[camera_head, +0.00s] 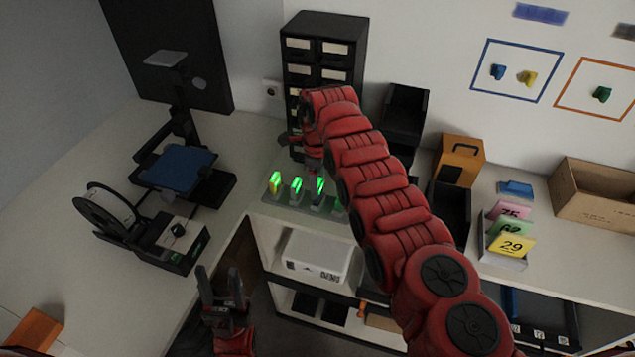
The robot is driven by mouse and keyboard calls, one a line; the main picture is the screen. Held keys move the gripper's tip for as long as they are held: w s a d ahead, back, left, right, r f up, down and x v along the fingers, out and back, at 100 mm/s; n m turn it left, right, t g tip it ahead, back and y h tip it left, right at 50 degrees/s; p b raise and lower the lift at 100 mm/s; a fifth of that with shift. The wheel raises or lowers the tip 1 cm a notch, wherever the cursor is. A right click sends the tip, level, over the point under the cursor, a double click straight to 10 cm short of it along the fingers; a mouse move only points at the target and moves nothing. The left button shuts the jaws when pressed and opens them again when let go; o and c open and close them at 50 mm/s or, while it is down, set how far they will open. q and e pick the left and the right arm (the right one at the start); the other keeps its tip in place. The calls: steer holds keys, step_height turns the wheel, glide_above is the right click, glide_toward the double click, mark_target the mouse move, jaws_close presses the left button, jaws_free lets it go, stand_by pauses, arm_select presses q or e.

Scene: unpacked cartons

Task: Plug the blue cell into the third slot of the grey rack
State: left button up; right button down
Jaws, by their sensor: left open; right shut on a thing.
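The grey rack (285,212) stands near the front edge of the far counter, with several cells in a row showing green lights. How deep the cell sits cannot be told, and my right arm partly hides the rack's right end. My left gripper (220,283) is open and empty, low in front of the counter, away from the rack.
A black drawer cabinet (322,45) stands close behind my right gripper. A printer-like machine with a blue plate (180,166) and a spool (108,215) are at left. Black bins (405,112), an orange box (460,155) and numbered cards (512,246) are at right.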

steer(key=shift+f+b, duration=0.35)
steer(key=shift+b, duration=0.15)
stand_by(0.9)
steer(key=shift+f+b, duration=0.3)
steer(key=shift+f, duration=0.25)
stand_by(0.4)
steer(key=shift+c, duration=0.9)
jaws_free()
